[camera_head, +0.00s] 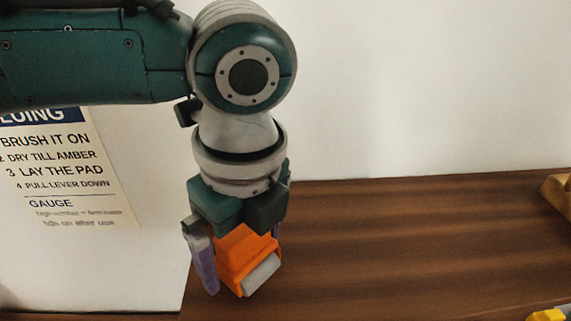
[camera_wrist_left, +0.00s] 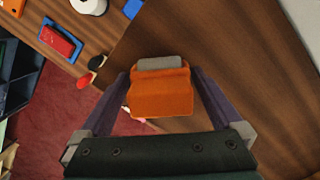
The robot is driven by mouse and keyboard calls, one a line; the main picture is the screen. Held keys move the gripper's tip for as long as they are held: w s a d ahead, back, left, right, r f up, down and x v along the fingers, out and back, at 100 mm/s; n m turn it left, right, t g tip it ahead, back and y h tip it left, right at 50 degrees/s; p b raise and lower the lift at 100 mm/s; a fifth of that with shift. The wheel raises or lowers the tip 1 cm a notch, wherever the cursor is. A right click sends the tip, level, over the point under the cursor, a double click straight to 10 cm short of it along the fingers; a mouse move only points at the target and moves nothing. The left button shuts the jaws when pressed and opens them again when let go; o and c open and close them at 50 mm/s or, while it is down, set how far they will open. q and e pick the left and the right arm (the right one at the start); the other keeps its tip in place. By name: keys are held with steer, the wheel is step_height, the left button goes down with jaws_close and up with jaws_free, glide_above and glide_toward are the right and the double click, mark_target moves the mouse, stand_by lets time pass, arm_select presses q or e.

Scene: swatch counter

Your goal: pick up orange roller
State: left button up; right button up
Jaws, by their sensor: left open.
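The orange roller (camera_head: 246,254) is an orange block with a grey piece at its end. In the head view it shows just under my left gripper (camera_head: 238,280), by the near left part of the brown wooden counter. In the left wrist view the orange roller (camera_wrist_left: 162,92) lies between the two purple fingers of my left gripper (camera_wrist_left: 160,76), its grey end pointing away. The fingers are apart, with a visible gap on each side of it. In the head view one finger is mostly hidden behind the roller. My right gripper is in neither view.
The wooden counter (camera_head: 420,240) is clear right of the gripper. A yellow thing (camera_head: 547,314) and a wooden piece (camera_head: 557,194) are at its right.

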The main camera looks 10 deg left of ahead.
arm_select(q)
steer(key=shift+f, duration=0.1)
steer(key=shift+c, duration=0.2)
steer(key=c, duration=1.5)
steer(key=shift+o, duration=0.2)
step_height(320, 180, up, 13)
steer(key=b, duration=0.4)
steer(key=shift+w+f, duration=0.15)
step_height(320, 180, up, 7)
steer(key=shift+r, duration=0.2)
